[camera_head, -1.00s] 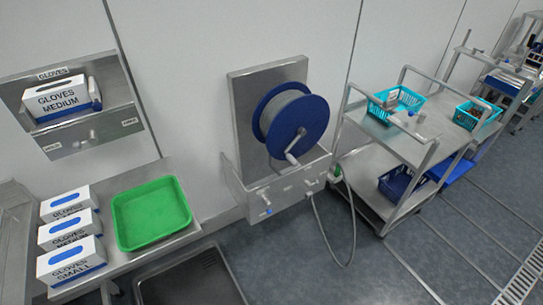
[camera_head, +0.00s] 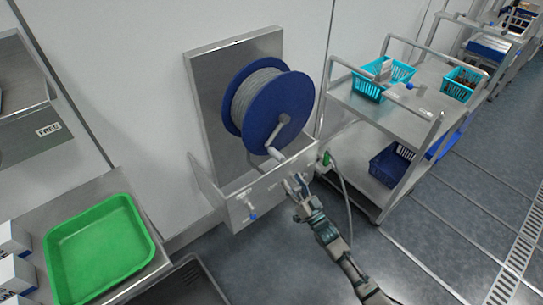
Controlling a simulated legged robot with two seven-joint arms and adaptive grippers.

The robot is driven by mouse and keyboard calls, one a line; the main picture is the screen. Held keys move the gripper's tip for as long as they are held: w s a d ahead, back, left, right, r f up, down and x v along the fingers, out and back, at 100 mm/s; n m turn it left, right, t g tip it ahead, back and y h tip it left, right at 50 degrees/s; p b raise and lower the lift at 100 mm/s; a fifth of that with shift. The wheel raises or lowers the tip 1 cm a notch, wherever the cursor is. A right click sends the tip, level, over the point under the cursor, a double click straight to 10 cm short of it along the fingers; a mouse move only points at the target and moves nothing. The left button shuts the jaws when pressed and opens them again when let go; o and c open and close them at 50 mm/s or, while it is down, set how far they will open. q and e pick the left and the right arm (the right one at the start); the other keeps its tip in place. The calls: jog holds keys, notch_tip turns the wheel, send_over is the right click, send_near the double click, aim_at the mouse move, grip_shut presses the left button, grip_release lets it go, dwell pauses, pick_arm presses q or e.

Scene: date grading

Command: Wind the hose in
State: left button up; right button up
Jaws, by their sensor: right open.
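The blue hose reel (camera_head: 279,112) is mounted on a steel wall bracket, with grey hose (camera_head: 258,90) wound on its drum. Its crank handle (camera_head: 275,153) points down toward the lower left of the reel's face. A loose length of hose (camera_head: 346,208) hangs below the bracket beside a green fitting (camera_head: 326,159). My right gripper (camera_head: 293,182) is open, in front of the bracket's front panel and just below and right of the crank handle, apart from it in the picture. My right arm hides part of the hanging hose. My left gripper is not in view.
A steel trolley (camera_head: 415,95) with turquoise baskets (camera_head: 462,84) stands close on the right. A green tray (camera_head: 98,252) sits on a steel table at lower left. A dark floor basin (camera_head: 186,285) lies below. Blue valve knob (camera_head: 253,217) protrudes from the bracket's front.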

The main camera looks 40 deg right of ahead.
aim_at(277, 156)
jog(key=x, duration=0.3)
jog(key=b+x, duration=0.1)
jog(key=x, duration=0.3)
jog(key=d+x, duration=0.1)
jog(key=x, duration=0.2)
jog(key=shift+w+f+b, duration=0.25)
jog(key=shift+w+b, duration=0.05)
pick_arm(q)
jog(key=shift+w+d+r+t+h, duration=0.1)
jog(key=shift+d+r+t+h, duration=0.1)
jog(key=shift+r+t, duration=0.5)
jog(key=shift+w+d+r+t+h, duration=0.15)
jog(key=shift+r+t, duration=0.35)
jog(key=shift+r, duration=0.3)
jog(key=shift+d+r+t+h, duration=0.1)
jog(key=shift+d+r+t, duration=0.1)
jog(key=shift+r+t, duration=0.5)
pick_arm(e)
jog(key=shift+w+a+r, duration=0.25)
jog(key=shift+w+r, duration=0.15)
jog(key=shift+w, duration=0.05)
jog(key=shift+d, duration=0.1)
jog(key=c, duration=0.3)
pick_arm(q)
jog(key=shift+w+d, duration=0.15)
pick_arm(e)
grip_shut()
